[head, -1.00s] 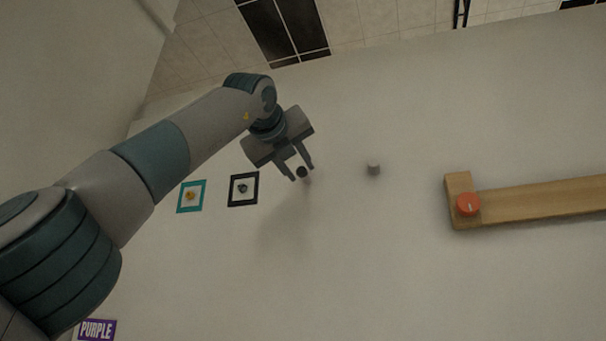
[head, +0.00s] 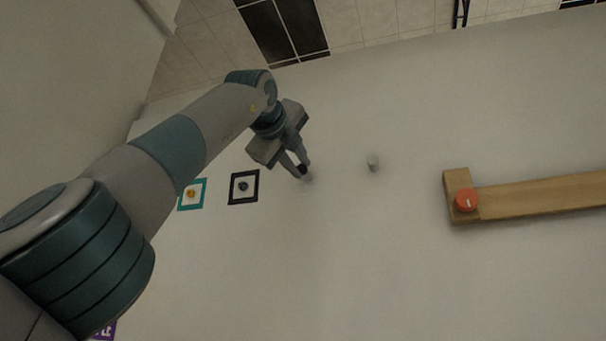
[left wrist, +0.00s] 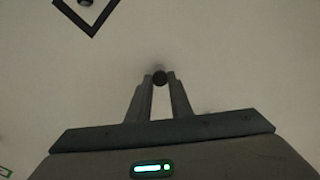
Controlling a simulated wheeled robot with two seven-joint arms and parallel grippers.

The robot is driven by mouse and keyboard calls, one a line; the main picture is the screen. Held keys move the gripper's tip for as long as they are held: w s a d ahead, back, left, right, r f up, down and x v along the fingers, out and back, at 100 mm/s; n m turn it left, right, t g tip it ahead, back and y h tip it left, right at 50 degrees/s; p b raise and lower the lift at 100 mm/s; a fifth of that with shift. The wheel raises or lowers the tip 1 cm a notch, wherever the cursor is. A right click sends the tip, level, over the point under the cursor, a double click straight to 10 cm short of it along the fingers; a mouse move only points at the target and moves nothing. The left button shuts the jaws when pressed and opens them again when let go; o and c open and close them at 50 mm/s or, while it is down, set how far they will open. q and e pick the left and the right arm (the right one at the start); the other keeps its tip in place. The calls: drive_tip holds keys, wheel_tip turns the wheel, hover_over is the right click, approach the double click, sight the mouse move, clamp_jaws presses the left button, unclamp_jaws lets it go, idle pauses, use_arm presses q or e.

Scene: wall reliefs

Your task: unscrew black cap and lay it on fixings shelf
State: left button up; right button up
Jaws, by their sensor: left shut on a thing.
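The small black cap (head: 302,169) is at the pale wall surface, between the fingertips of my left gripper (head: 299,171). In the left wrist view the black cap (left wrist: 159,77) shows as a dark round end between the two fingertips (left wrist: 160,80), with a blurred shadow beyond it. My left gripper is shut on it. Whether the cap is still on its stud is hidden by the fingers. A wooden ledge (head: 540,197) at the right may be the fixings shelf; no label shows. My right gripper is not in view.
A pale round peg (head: 372,163) stands out right of the gripper. An orange-red knob (head: 466,200) sits at the ledge's left end. A black frame (head: 231,188) and a teal frame (head: 204,194) lie left of the gripper. The surface between peg and ledge is clear.

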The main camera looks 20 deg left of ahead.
use_arm(q)
drive_tip(key=n, duration=0.3)
drive_tip(key=shift+n, duration=1.1)
drive_tip(key=n, duration=0.2)
drive_tip(key=shift+s+n, duration=0.1)
drive_tip(key=shift+n, duration=0.2)
drive_tip(key=o, duration=0.3)
drive_tip(key=shift+n, duration=0.5)
drive_tip(key=shift+c, duration=1.4)
